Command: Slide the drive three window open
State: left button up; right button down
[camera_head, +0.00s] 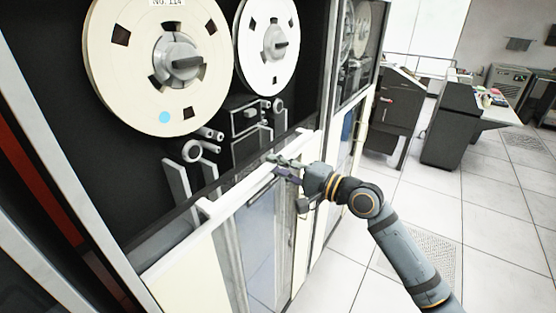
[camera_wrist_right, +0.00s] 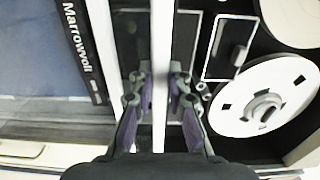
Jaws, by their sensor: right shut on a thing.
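The drive window's white top rail (camera_head: 235,190) runs across the front of the tape drive, low down, below the two reels. My right gripper (camera_head: 279,163) is at this rail, toward its right part. In the right wrist view the rail (camera_wrist_right: 160,50) passes between the two fingers of the gripper (camera_wrist_right: 160,95), which are shut on it. The glass pane is hard to make out; the reel bay above the rail shows clearly. My left gripper is in neither view.
A large cream reel (camera_head: 120,70) and a second white reel (camera_head: 262,62) sit in the drive. Another drive cabinet (camera_head: 352,75) stands to the right. Grey machines (camera_head: 455,125) stand further back on the white tiled floor (camera_head: 500,215), which has open room.

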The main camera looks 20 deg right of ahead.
pick_arm(q)
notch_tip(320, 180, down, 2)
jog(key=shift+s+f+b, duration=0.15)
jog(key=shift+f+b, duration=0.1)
jog(key=shift+b, duration=0.4)
pick_arm(e)
notch_tip(320, 180, down, 4)
jog(key=shift+r, duration=0.1)
jog(key=c, duration=1.3)
grip_release()
jog(key=shift+w, duration=0.1)
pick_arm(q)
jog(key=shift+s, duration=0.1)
pick_arm(e)
jog(key=shift+r, duration=0.1)
notch_tip(320, 180, up, 10)
jog(key=shift+f, duration=0.1)
